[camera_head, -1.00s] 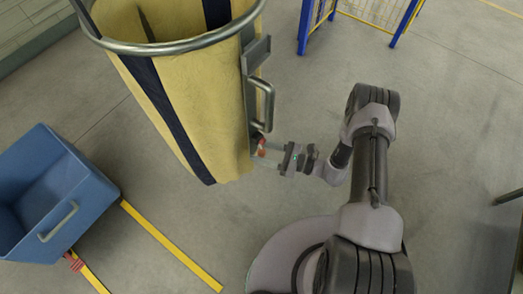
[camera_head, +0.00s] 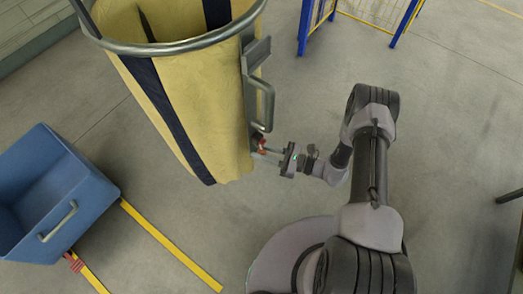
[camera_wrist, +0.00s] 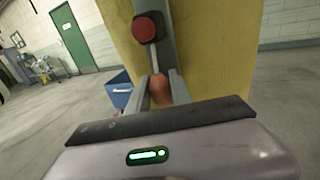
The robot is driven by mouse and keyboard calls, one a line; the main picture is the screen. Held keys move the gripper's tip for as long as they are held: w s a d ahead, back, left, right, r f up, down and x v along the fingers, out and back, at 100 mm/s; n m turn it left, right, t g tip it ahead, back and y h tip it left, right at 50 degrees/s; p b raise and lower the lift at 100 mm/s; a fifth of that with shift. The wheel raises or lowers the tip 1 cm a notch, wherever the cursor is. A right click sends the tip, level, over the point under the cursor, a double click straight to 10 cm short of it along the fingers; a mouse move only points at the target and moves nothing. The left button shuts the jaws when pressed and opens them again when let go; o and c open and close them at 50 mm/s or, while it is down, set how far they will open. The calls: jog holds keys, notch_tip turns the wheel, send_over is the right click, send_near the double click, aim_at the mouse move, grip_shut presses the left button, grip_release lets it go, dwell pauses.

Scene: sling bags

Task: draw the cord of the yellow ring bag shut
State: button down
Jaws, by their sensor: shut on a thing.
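The yellow ring bag (camera_head: 195,110), with dark blue stripes, hangs upright from a round metal ring (camera_head: 180,48). Its mouth shows open at the top left of the head view. A red round knob (camera_wrist: 146,28) sits on a grey upright at the bag's side. A short light cord runs from it to a reddish-brown bead (camera_wrist: 160,90). My gripper (camera_head: 265,156) is beside the bag's lower right, below the grey handle (camera_head: 264,103). In the wrist view my gripper (camera_wrist: 160,94) is shut on the bead, a finger on each side. The rest of the cord is hidden.
A blue bin (camera_head: 50,195) stands at the left, beside yellow floor lines (camera_head: 170,245). A blue and yellow mesh cage (camera_head: 350,20) stands at the top. The grey floor right of the bag is clear around my arm.

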dwell(0.7)
notch_tip(320, 180, down, 11)
jog(key=b, duration=0.9)
jog(key=shift+r, duration=0.1)
jog(key=shift+s+r, duration=0.1)
jog(key=shift+r, duration=0.05)
jog(key=c, duration=1.1)
grip_release()
jog(key=shift+c, duration=0.2)
jog(key=p+v, duration=0.3)
jog(key=v, duration=1.4)
jog(key=shift+d, duration=0.2)
jog(key=shift+r, duration=0.1)
